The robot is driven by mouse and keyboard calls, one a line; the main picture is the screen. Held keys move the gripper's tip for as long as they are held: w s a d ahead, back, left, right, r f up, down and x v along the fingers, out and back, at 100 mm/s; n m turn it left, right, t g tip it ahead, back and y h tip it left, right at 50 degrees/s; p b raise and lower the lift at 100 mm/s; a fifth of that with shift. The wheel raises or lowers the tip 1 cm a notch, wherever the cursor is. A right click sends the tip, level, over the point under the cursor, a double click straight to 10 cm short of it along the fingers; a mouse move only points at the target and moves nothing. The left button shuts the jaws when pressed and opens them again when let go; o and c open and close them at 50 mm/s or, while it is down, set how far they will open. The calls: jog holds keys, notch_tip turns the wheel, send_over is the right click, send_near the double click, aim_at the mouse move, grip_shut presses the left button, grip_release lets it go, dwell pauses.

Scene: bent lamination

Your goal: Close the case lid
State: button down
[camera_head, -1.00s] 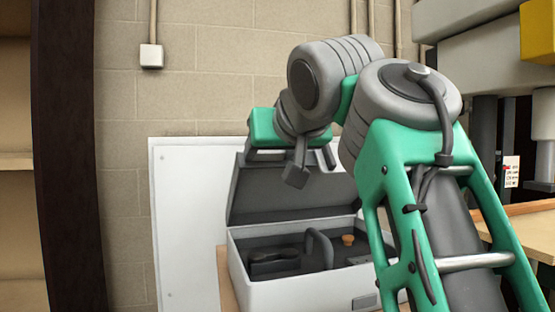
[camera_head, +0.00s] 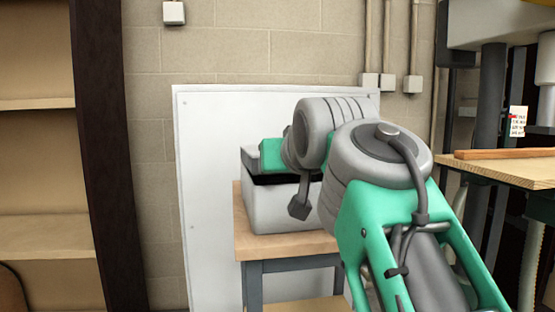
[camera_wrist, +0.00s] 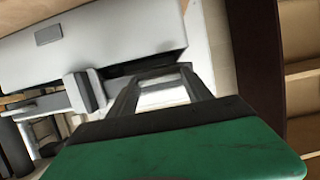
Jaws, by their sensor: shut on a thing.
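The white case (camera_head: 272,212) stands on a small wooden-topped table in the head view. Its grey lid (camera_head: 249,158) is lowered close to the body, with a dark gap between the two. My gripper shows its green hand (camera_head: 272,153) at the lid, but its fingertips are hidden there. In the wrist view my gripper's dark fingers (camera_wrist: 160,76) reach to the dark gap beside the pale case wall (camera_wrist: 110,38). The gripper is shut on the lid; the exact grip spot is unclear. My arm covers the right part of the case.
The wooden-topped table (camera_head: 290,243) has little room around the case. A white panel (camera_head: 205,140) stands behind it against the block wall. A dark-framed shelf (camera_head: 100,150) is at left, and another wooden table (camera_head: 500,170) with machinery is at right.

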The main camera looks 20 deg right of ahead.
jog(key=shift+f, duration=0.15)
jog(key=shift+c, duration=2.2)
grip_release()
jog(key=shift+r, duration=0.2)
